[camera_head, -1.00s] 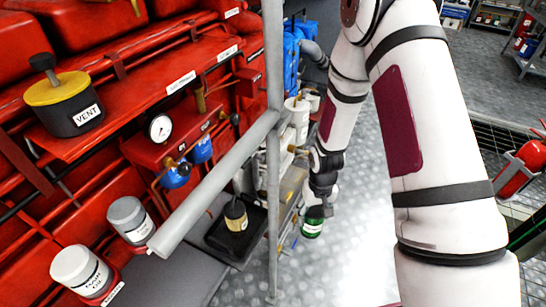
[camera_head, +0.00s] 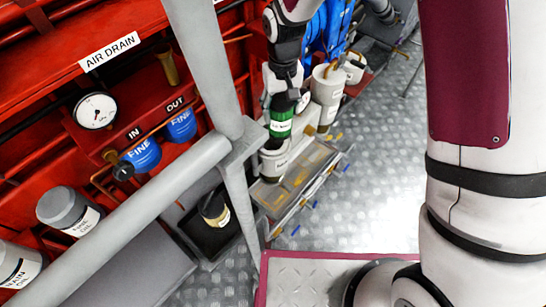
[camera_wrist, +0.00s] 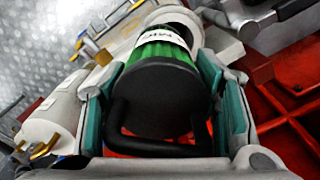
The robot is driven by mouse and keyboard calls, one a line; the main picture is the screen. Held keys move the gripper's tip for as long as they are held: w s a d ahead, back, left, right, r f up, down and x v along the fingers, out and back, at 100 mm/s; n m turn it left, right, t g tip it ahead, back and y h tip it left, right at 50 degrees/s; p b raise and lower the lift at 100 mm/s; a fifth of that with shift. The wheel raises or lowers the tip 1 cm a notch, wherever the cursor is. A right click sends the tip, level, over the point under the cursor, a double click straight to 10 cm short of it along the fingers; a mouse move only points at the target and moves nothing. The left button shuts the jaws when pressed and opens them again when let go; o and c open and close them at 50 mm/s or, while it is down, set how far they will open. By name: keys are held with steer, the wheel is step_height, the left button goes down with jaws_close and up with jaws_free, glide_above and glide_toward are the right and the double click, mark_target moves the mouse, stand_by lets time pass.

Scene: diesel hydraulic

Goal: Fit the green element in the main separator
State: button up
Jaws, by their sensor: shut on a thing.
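The green element (camera_head: 281,124) has a dark top and a white label, and it hangs roughly upright below my gripper (camera_head: 283,98). My gripper is shut on it; in the wrist view its teal-lined fingers (camera_wrist: 165,105) lie on both sides of the black cap and handle. The green side (camera_wrist: 157,40) shows beyond the cap. A white cylindrical housing (camera_head: 272,160), perhaps the main separator, stands directly below the element. A pale round rim (camera_wrist: 188,18) shows behind the element in the wrist view. The element hides the housing's opening, so I cannot tell whether they touch.
White canisters (camera_head: 327,84) stand close behind and right of the element. A grey railing (camera_head: 170,210) crosses at left. Open floor (camera_head: 370,165) is at right.

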mark_target(272, 132)
steer(key=shift+a+r, duration=0.3)
steer(key=shift+a, duration=0.25)
steer(key=shift+a+r, duration=0.25)
steer(key=shift+a, duration=0.3)
steer(key=shift+a+f+b, duration=0.1)
steer(key=shift+f+b, duration=2.9)
steer(key=shift+f, duration=1.75)
steer(key=shift+f, duration=0.2)
steer(key=shift+f, duration=0.35)
steer(key=shift+f+b, duration=0.1)
steer(key=shift+b, duration=0.2)
steer(key=o, duration=1.2)
steer(key=shift+s, duration=0.1)
steer(key=shift+o, duration=0.2)
